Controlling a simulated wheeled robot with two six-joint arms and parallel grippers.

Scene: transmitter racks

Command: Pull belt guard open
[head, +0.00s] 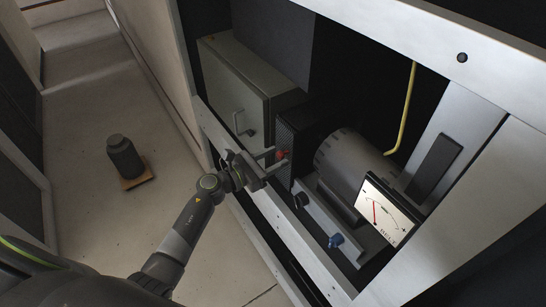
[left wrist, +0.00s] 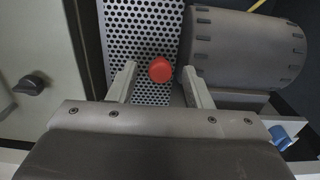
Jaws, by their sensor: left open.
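The belt guard (head: 286,137) is a dark perforated panel beside the motor in the rack. In the left wrist view its perforated face (left wrist: 143,30) fills the upper middle. A red knob (head: 281,155) sits on the guard; it also shows in the left wrist view (left wrist: 160,69). My left gripper (head: 272,160) is open at the guard. In the left wrist view its two fingers (left wrist: 158,85) stand either side of the red knob, with visible gaps. Whether the fingertips touch the guard cannot be told. My right gripper is not in view.
A grey motor (head: 352,165) is right of the guard, with a gauge (head: 386,210) and a blue knob (head: 336,240) in front. A grey cabinet (head: 232,85) with a handle stands left. White frame rails border the opening.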

